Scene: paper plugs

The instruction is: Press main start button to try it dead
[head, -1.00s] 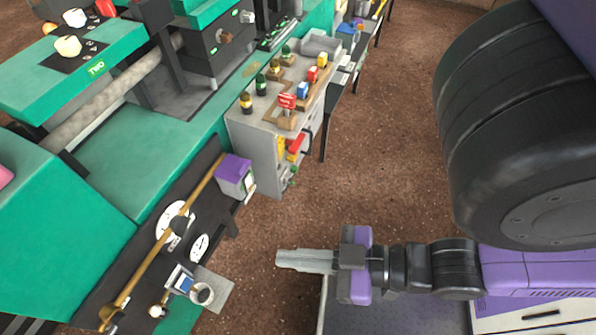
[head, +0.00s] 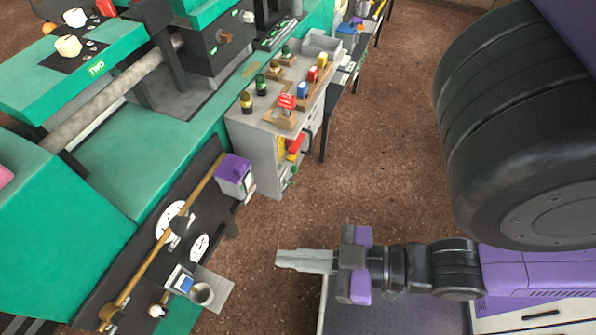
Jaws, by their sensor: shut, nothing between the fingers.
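My gripper (head: 281,260) is shut and empty, pointing left over the brown floor, below the grey cabinet in the picture. It is apart from every machine. A green machine (head: 110,165) fills the left side. Its black panel with small cream knobs (head: 69,46) is at the top left, above a "TWO" label. Another black panel (head: 226,38) with a brown knob and small green lights is at the top middle. I cannot tell which control, if any in view, is the main start button.
A grey cabinet (head: 255,150) holds several coloured plugs and a red tag (head: 287,101). Brown floor (head: 385,130) is clear right of the cabinet.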

